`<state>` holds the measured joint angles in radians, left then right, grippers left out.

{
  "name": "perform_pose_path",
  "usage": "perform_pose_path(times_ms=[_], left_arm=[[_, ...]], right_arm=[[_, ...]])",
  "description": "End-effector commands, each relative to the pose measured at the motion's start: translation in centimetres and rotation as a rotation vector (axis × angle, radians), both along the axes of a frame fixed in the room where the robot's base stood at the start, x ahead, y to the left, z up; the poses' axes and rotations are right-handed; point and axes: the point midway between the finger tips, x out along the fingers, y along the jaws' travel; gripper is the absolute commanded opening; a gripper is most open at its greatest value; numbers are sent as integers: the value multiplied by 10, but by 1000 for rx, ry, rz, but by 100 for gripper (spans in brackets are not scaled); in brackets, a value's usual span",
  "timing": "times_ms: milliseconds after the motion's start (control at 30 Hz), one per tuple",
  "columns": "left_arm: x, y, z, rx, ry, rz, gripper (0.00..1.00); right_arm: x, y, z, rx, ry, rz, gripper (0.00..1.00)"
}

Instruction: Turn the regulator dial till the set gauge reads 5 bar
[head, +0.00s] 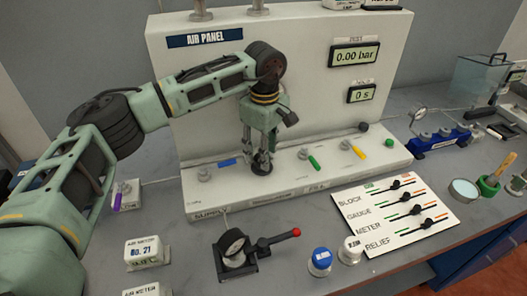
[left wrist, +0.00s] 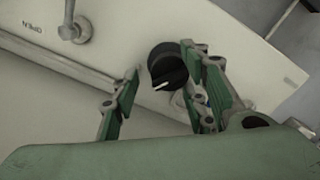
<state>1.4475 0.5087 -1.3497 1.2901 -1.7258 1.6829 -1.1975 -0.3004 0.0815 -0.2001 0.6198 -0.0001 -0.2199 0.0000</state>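The black regulator dial (left wrist: 167,66) has a white pointer mark and shows in the left wrist view. In the head view the dial (head: 262,168) is mostly hidden by my left gripper (head: 262,155), which points down at the panel's ledge. In the left wrist view the fingers of my left gripper (left wrist: 165,72) are apart, one on each side of the dial. The right finger looks close to the dial and a gap shows on the left; I cannot tell whether either touches. No gauge reading 5 bar can be made out. My right gripper is not in view.
The white air panel (head: 300,60) carries a display (head: 354,56) reading 0.00 bar and another (head: 361,93) reading 0 s. Coloured valve levers line its ledge.

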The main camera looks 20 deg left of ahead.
Motion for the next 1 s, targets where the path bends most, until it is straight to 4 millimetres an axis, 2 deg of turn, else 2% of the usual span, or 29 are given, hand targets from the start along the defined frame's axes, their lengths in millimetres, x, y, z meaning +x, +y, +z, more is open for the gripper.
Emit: perform_pose_path(times_ms=[467, 567, 800, 1000], left_arm=[[-2, 0, 1, 2, 8, -1, 42], [-2, 0, 13, 2, 8, -1, 42], [-1, 0, 64, 2, 4, -1, 42], [-2, 0, 100, 2, 6, 0, 42]], right_arm=[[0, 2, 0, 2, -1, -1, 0], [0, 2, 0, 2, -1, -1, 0], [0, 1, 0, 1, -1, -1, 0], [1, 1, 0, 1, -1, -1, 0]])
